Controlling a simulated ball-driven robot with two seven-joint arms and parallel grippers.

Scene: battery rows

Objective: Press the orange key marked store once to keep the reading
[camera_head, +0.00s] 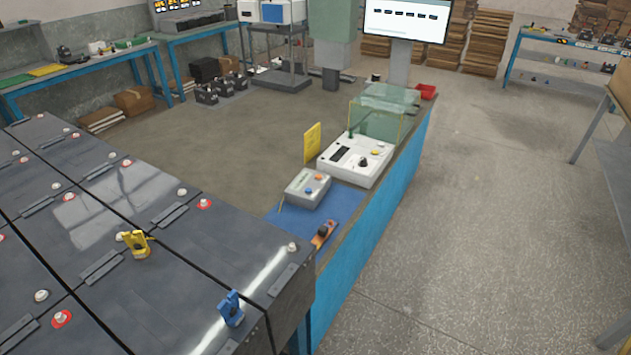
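A small grey box (301,196) sits on a blue mat at the near part of the blue-sided bench. On its top are an orange key (319,178) and a blue key (308,191). The orange key is on the far right part of the box top, and nothing covers it. Any lettering on the keys is too small to read. Neither of my grippers shows in the head view.
A white instrument (345,172) with a dark display and knob stands behind the box, beside a yellow upright card (312,143). An orange-and-black tool (324,234) lies in front. Large dark batteries (110,200) with yellow (137,243) and blue (231,307) clamps fill the left.

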